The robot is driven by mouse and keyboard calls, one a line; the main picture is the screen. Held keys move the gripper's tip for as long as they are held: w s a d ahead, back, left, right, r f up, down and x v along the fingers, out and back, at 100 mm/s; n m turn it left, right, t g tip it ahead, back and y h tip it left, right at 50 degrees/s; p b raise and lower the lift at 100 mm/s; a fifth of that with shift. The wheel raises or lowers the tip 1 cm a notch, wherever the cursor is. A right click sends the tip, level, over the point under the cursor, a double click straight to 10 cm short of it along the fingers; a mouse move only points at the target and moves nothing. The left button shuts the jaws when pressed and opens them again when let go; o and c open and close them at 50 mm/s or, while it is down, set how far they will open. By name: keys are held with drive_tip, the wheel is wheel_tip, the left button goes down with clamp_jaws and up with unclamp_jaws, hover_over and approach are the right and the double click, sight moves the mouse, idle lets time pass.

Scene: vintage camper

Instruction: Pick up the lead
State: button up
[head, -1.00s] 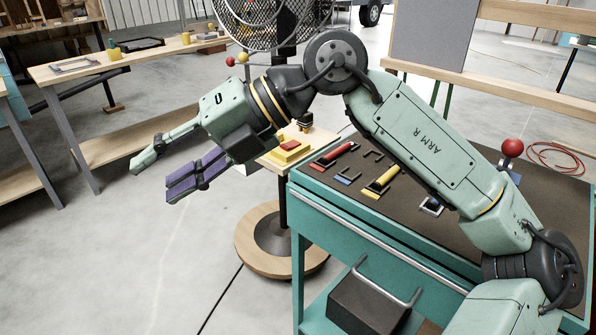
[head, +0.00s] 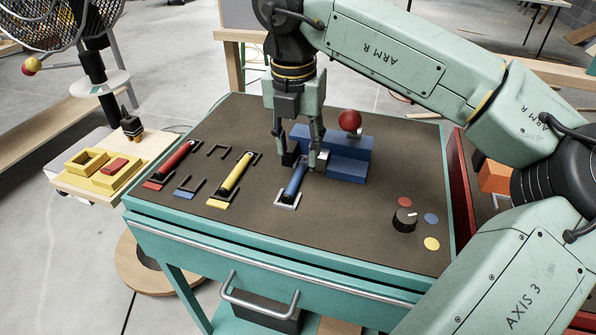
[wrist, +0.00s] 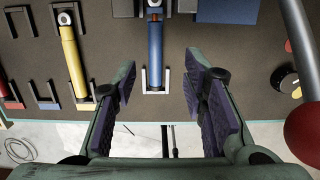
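Nothing is plainly labelled as the lead; the frames show three coloured rods lying in U-shaped brackets on the bench top. The blue rod (head: 294,184) has its near end in a pale bracket (head: 287,206). My gripper (head: 303,158) points down over its far part, open; its fingers hide some of it, and I cannot tell whether they touch it. In the wrist view the blue rod (wrist: 155,48) lies ahead between the open, empty fingers (wrist: 162,95). A yellow rod (head: 236,174) and a red rod (head: 175,160) lie to the left.
A blue stepped block (head: 350,168) stands close right of my gripper, with a red ball (head: 350,120) by it. A black knob (head: 404,220) and coloured discs sit at the right. A yellow block set (head: 95,175) is on a small stand left. The bench's front middle is clear.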

sight(297, 174)
drive_tip(key=shift+w+a+f+p, duration=0.1)
drive_tip(key=shift+w+f+p, duration=0.2)
drive_tip(key=shift+f, duration=0.85)
drive_tip(key=shift+w+f+p, duration=0.15)
drive_tip(key=shift+f+p, duration=0.3)
drive_tip(key=shift+f, duration=0.75)
drive_tip(key=shift+w+a+f+p, duration=0.1)
drive_tip(key=shift+w+f+p, duration=0.2)
drive_tip(key=shift+f, duration=0.85)
drive_tip(key=shift+c, duration=0.4)
clamp_jaws()
